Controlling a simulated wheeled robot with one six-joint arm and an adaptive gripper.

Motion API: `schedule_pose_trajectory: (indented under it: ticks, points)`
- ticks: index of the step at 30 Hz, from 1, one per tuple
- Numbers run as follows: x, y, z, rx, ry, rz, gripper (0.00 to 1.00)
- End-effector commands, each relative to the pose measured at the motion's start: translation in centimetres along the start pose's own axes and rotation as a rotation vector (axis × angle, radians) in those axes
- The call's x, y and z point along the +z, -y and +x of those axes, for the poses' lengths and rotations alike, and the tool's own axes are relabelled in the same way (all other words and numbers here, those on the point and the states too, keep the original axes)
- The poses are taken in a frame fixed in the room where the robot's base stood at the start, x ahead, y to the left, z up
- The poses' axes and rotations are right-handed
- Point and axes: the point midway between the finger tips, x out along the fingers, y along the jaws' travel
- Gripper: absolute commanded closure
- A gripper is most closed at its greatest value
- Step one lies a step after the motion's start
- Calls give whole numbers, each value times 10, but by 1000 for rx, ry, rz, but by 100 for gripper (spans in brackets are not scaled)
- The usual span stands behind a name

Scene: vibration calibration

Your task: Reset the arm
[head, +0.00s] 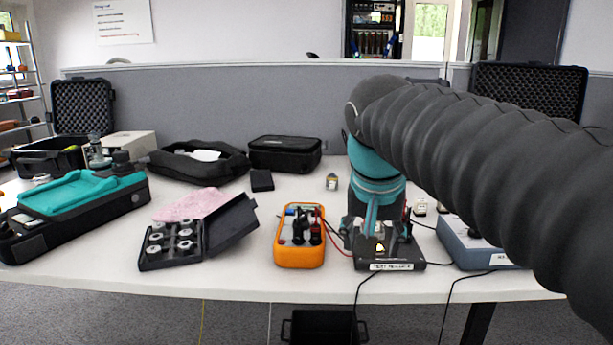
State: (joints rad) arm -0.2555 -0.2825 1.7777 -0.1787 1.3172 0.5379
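My arm in its black ribbed sleeve reaches in from the right and bends down over the table. My gripper (378,228), below a teal wrist, points down at a small black labelled unit (390,265) at the table's front edge. The fingertips are close above or among the parts on top of this unit; I cannot tell if they touch it. Whether the fingers are open or shut on something is too small and covered to tell.
An orange meter (301,262) stands just left of the unit, with cables between. A blue-grey box (465,245) is at right, partly behind my arm. An open case of metal weights (170,255), a teal-topped device (80,205) and black cases (285,153) fill the left and back.

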Motion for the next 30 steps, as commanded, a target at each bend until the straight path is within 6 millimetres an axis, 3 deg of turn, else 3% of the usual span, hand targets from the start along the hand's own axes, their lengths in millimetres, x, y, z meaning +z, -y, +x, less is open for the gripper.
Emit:
schedule_pose_trajectory:
  ticks: [1,6,15,21,30]
  points:
    - [16,-15,6,-13,-6,-20,40]
    - [68,-50,36,-57,-36,-109,40]
    - [148,-87,90,-96,-100,-219,40]
    - [166,-93,104,-100,-117,-244,40]
    - [166,-93,104,-100,-116,-245,40]
